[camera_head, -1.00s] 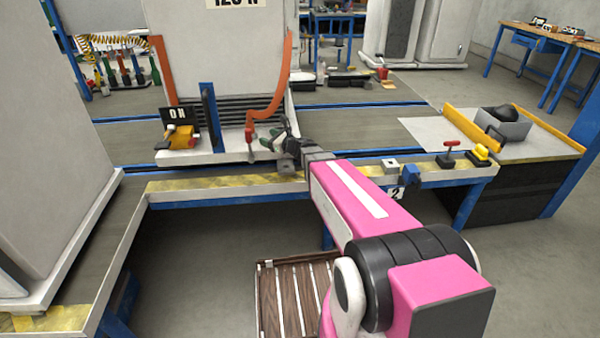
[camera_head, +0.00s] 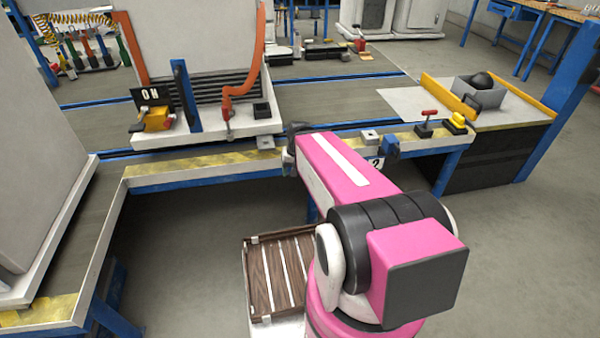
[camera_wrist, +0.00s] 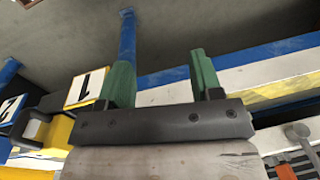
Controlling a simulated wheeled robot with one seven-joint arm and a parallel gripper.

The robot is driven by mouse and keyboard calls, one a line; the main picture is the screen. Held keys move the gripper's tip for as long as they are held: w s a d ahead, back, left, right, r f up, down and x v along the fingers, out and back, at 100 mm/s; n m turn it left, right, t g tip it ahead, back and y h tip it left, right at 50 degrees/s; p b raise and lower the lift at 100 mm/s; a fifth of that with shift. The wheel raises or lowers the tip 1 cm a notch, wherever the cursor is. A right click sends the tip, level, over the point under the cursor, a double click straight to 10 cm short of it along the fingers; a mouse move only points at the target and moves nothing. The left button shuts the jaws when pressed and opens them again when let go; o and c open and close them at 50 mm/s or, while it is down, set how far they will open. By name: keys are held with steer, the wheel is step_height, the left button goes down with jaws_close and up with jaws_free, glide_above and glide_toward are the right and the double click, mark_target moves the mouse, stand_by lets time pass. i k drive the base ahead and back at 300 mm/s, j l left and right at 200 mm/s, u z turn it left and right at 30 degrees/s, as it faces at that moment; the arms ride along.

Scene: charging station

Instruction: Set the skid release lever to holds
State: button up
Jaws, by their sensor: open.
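I cannot tell for sure which part is the skid release lever. A red-handled lever (camera_head: 428,115) stands on a dark base at the right end of the front rail. Another red lever (camera_head: 227,118) stands on the front of the white skid (camera_head: 205,130), under an orange bar. Their set positions are too small to read. My gripper (camera_wrist: 160,62) shows in the wrist view with its two green fingers apart and nothing between them. In the head view my pink arm reaches to the front rail, and the fingers are hidden at its far end.
A yellow button (camera_head: 457,123) is beside the right-hand lever. A blue clamp (camera_head: 390,148) and a number 2 plate (camera_head: 376,163) are on the rail. An ON sign (camera_head: 150,96) and yellow device (camera_head: 157,119) stand on the skid. A slatted wooden rack (camera_head: 278,272) is below.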

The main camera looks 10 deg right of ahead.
mark_target(170, 121)
steer(key=l+u, duration=0.2)
steer(key=u, duration=0.15)
steer(key=k+l+u, duration=0.1)
steer(key=u, duration=0.3)
steer(key=k+l+u, duration=0.15)
steer(key=u, duration=0.2)
steer(key=k+l+u, duration=0.2)
steer(key=k+l, duration=0.25)
steer(key=k+l+u, duration=0.2)
steer(key=k+l, duration=0.2)
steer(key=k, duration=0.15)
steer(key=l+u, duration=0.2)
steer(key=l, duration=0.55)
steer(key=k+l+u, duration=0.1)
steer(key=l+u, duration=0.15)
steer(key=l, duration=0.5)
steer(key=i+j+z, duration=0.1)
steer(key=i+j, duration=0.25)
steer(key=i+j+z, duration=0.1)
steer(key=i+j, duration=0.3)
steer(key=j, duration=0.15)
